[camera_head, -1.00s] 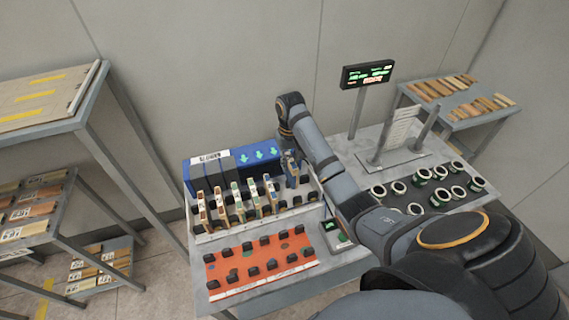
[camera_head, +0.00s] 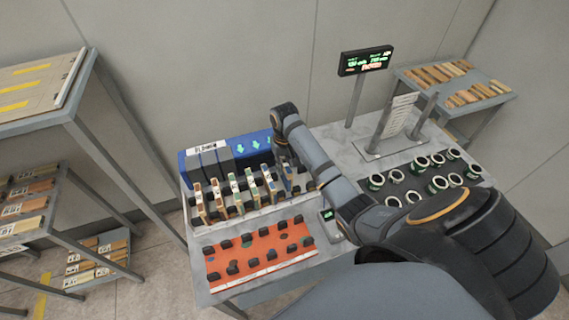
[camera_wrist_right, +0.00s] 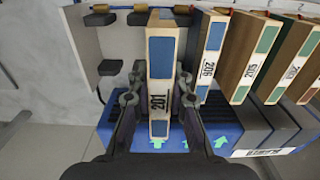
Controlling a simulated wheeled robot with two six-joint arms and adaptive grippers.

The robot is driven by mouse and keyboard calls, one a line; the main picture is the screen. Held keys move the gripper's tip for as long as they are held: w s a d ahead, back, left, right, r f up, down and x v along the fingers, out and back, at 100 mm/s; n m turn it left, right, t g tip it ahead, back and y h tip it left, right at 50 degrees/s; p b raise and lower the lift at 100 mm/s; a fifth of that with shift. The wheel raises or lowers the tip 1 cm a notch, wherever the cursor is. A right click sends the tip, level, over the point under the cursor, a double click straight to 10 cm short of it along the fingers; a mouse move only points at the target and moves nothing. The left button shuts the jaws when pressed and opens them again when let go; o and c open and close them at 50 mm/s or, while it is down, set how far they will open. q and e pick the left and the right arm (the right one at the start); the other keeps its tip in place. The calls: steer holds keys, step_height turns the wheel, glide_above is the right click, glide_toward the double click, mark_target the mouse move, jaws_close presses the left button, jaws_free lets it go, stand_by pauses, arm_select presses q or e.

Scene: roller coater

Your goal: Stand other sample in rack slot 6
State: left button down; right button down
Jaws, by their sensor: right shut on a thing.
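My right gripper (camera_wrist_right: 158,95) is shut on an upright sample marked 201 (camera_wrist_right: 160,70), a wooden-edged panel with blue patches, one finger on each side. In the head view my right gripper (camera_head: 284,160) is at the right part of the rack (camera_head: 250,217), with the held sample beside the other standing samples. Samples marked 206 (camera_wrist_right: 208,55) and 205 (camera_wrist_right: 250,60) stand next to it in the wrist view. The held sample's far end is between black rack holders; I cannot tell whether it is fully seated. My left gripper is not in view.
A blue holder (camera_head: 251,143) with green arrows and grey blocks is behind the rack. An orange board (camera_head: 258,255) with black holders lies in front. Several white-topped cans (camera_head: 437,160) are to the right, near a display (camera_head: 366,61). Shelves stand at left.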

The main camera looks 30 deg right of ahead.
steer(key=shift+w+d, duration=0.1)
steer(key=shift+d, duration=0.05)
steer(key=shift+f, duration=0.15)
steer(key=shift+f, duration=0.2)
steer(key=shift+f, duration=0.1)
steer(key=shift+f+b, duration=0.35)
steer(key=shift+f, duration=0.7)
steer(key=shift+f+b, duration=0.5)
steer(key=shift+f, duration=0.85)
